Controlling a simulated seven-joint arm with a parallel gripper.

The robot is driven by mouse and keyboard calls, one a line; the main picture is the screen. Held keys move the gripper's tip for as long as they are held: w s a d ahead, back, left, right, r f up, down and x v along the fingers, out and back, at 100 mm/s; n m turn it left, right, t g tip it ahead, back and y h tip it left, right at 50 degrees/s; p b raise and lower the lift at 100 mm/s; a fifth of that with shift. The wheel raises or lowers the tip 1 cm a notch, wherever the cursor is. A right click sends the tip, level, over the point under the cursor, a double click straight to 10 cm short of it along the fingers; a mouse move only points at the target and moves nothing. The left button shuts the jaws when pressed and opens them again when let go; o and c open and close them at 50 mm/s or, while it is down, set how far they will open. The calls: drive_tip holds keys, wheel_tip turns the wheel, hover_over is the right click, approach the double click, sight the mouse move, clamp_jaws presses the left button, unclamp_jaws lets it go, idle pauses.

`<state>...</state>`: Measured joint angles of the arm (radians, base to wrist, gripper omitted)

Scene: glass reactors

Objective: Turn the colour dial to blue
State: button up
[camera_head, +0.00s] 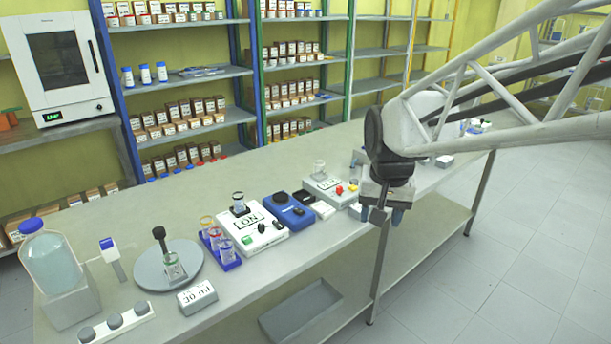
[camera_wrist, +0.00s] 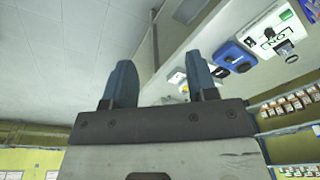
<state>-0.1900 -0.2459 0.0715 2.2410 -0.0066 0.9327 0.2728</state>
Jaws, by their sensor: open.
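I cannot tell for sure which control is the colour dial. A blue box (camera_head: 289,211) has a round black disc on top; it also shows in the wrist view (camera_wrist: 234,56). Left of it is a white box (camera_head: 250,234) marked ON, with a black knob and a green spot; it shows in the wrist view (camera_wrist: 260,16). A grey-white box (camera_head: 322,189) carries red and yellow parts. My gripper (camera_head: 387,212) hangs by the bench's front edge, right of these boxes. In the wrist view its two blue-grey fingers (camera_wrist: 162,82) are apart and empty.
The bench (camera_head: 110,215) also bears a blue-capped bottle (camera_head: 50,262), a round grey plate (camera_head: 150,268), a purple rack (camera_head: 226,262) of vials, a 30 ml sign (camera_head: 197,297) and a strip of knobs (camera_head: 115,322). Shelves stand behind. The floor in front is clear.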

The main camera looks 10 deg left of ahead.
drive_tip(key=w+a+f, duration=0.2)
drive_tip(key=w+a, duration=0.5)
drive_tip(key=w+a+f, duration=0.3)
drive_tip(key=w+a, duration=0.3)
drive_tip(key=w, duration=0.1)
drive_tip(key=m+g, duration=0.1)
drive_tip(key=g, duration=0.1)
hover_over(261, 224)
drive_tip(key=f, duration=1)
drive_tip(key=shift+s+d+f, duration=0.15)
drive_tip(key=shift+d+f, duration=0.1)
drive_tip(key=shift+a+f, duration=0.25)
drive_tip(key=shift+a, duration=0.05)
drive_tip(key=shift+f, duration=0.1)
drive_tip(key=shift+f, duration=3.8)
drive_tip(key=c, duration=0.9)
